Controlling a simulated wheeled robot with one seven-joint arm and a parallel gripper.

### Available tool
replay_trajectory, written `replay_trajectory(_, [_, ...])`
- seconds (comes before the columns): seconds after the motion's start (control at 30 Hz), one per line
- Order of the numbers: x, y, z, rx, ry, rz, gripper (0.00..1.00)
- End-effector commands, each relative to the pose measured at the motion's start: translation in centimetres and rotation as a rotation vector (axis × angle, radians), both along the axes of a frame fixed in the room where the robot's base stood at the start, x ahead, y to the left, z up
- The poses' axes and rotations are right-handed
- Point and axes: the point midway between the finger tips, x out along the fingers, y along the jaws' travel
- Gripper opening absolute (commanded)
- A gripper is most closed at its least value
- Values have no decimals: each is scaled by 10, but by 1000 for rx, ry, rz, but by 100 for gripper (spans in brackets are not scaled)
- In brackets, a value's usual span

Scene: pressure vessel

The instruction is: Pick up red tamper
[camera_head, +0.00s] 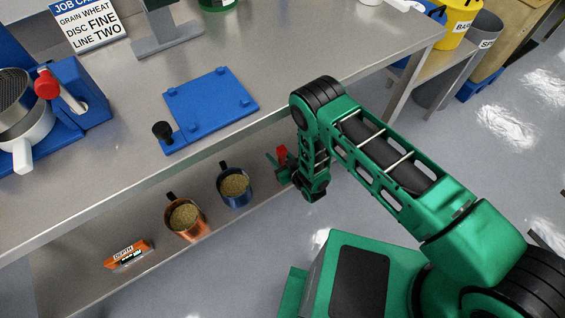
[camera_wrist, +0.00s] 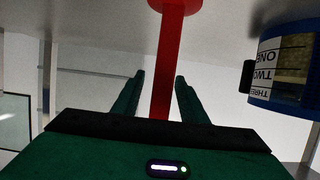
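The red tamper shows in the wrist view as a red shaft (camera_wrist: 169,60) with a wider round end at the top edge. My gripper (camera_wrist: 159,76) is open, with its green fingers on either side of the shaft. A gap shows at the left finger; the right finger is very close to the shaft, and I cannot tell if it touches. In the head view a small red part of the tamper (camera_head: 282,153) shows at my gripper (camera_head: 279,163), by the lower shelf below the table's front edge. The rest of it is hidden by my gripper and arm.
On the lower shelf stand a blue cup (camera_head: 235,187) of grain, close by my gripper, a copper cup (camera_head: 186,218) and an orange depth gauge (camera_head: 128,254). The steel tabletop (camera_head: 290,75) overhangs them. A blue plate (camera_head: 211,106) lies on top. Open floor is at the right.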

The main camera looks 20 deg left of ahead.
Motion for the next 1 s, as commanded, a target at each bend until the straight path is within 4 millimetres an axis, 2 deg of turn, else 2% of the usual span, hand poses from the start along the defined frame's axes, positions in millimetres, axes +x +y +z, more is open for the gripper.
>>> replay_trajectory(0.17, [0,0,0,-1,1,0,39])
replay_trajectory(0.2, [0,0,0,-1,1,0,37])
replay_trajectory(0.37, [0,0,0,-1,1,0,0])
replay_trajectory(0.77, [1,1,6,2,-1,0,0])
replay_trajectory(1.0, [1,1,42,2,-2,0,0])
